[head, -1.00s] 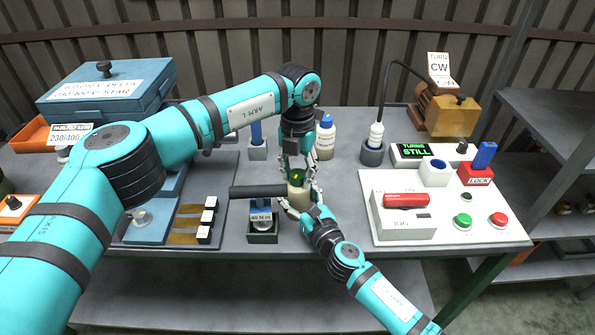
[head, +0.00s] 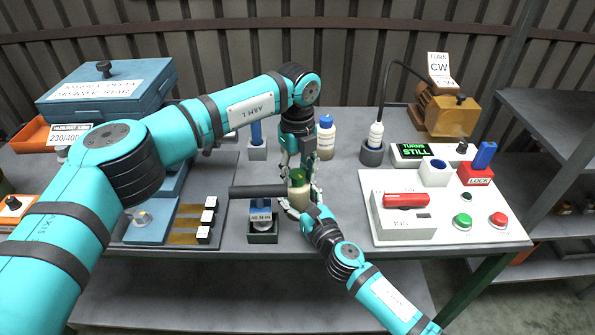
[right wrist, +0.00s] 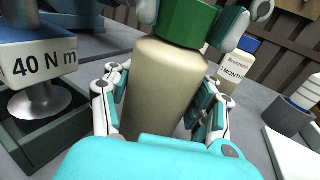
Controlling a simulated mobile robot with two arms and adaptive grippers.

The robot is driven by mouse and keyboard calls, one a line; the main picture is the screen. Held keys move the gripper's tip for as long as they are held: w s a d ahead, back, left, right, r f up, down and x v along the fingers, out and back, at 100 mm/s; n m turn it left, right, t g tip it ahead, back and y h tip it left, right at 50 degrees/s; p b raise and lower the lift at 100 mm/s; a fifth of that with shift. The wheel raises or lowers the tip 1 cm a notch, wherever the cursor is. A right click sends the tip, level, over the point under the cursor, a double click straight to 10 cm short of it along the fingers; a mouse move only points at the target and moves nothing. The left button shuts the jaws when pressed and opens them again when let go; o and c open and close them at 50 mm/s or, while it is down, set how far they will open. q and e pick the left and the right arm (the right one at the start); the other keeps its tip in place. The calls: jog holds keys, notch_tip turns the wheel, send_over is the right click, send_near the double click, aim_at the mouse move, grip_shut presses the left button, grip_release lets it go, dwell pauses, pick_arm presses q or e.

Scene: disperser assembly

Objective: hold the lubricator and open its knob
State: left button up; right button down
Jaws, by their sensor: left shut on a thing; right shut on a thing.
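The lubricator (head: 300,196) has a beige body and a green knob (head: 298,176), and stands upright near the front middle of the bench. My right gripper (head: 298,206) comes from the front right and is shut on the body. In the right wrist view the beige body (right wrist: 163,85) sits between my right fingers, with the green knob (right wrist: 186,20) on top. My left gripper (head: 297,174) reaches down from above and is shut on the knob, its fingers on opposite sides. The lubricator's underside is hidden.
A 40 N m torque tool (head: 260,215) with a dark handle (head: 257,191) stands close on the left. A blue-capped bottle (head: 325,140) is behind. A white control panel (head: 385,232) lies to the right. The bench between is clear.

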aim_at(297, 173)
pick_arm(q)
jog(key=shift+w+a+n, duration=0.15)
jog(key=shift+n, duration=0.95)
jog(key=o, duration=1.2)
jog(key=shift+c, duration=0.2)
jog(key=shift+r, duration=0.1)
notch_tip(297, 173, up, 12)
pick_arm(e)
jog(key=shift+c, duration=1.5)
grip_release()
